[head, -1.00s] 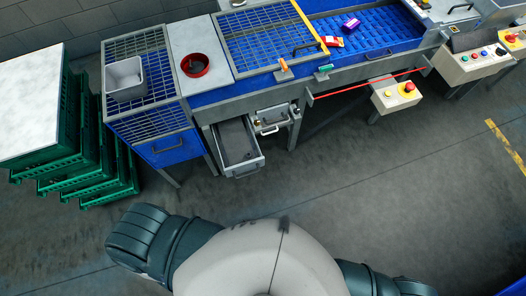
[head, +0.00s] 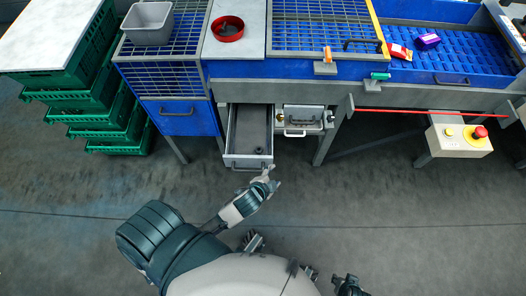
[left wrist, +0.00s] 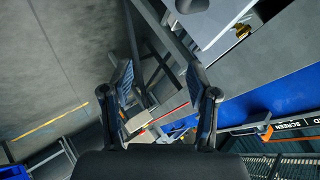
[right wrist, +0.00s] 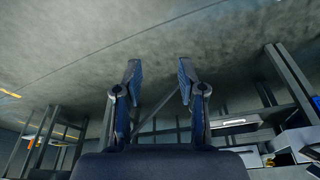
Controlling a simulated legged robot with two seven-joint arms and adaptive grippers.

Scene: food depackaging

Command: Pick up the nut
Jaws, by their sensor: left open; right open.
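A small dark round piece, which looks like the nut (head: 259,150), lies near the front end of the open grey drawer (head: 233,143) in the head view. It is too small to make out its shape. My left gripper (head: 271,174) is just in front of the drawer's front edge, to the right of its handle. In the left wrist view my left gripper (left wrist: 158,80) is open with nothing between its fingers. My right gripper (right wrist: 160,78) is open and empty in the right wrist view. In the head view the right arm's end is low, near the bottom edge, far from the drawer.
A closed drawer with a handle (head: 299,133) and a brass-coloured part (head: 280,117) sit right of the open drawer. Above are a red ring (head: 228,29) and a grey bin (head: 148,24). Green crates (head: 120,134) stand left. An emergency-stop box (head: 458,140) is right. The floor in front is clear.

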